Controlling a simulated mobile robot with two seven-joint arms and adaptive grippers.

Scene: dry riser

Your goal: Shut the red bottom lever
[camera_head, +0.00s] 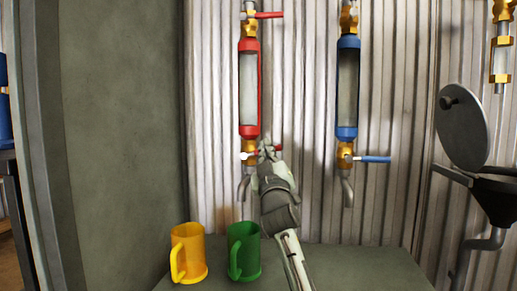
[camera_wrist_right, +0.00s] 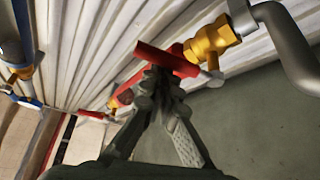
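The red bottom lever (camera_head: 277,148) sits on the brass valve (camera_head: 249,150) under the red-framed sight tube (camera_head: 249,88). It points right, and my gripper partly covers it in the head view. In the right wrist view the red lever (camera_wrist_right: 165,58) lies across just beyond the fingertips, beside the brass fitting (camera_wrist_right: 211,39). My right gripper (camera_head: 267,149) is at the lever. Its fingers (camera_wrist_right: 158,82) come together at the tips, close against the lever; I cannot tell whether they touch it. My left gripper is not in view.
A blue-framed tube (camera_head: 347,85) with a blue lever (camera_head: 374,159) hangs to the right. A yellow mug (camera_head: 189,255) and a green mug (camera_head: 244,252) stand on the ledge below. A grey wall (camera_head: 120,130) stands left, and a dark bowl with a round lid (camera_head: 463,127) is at right.

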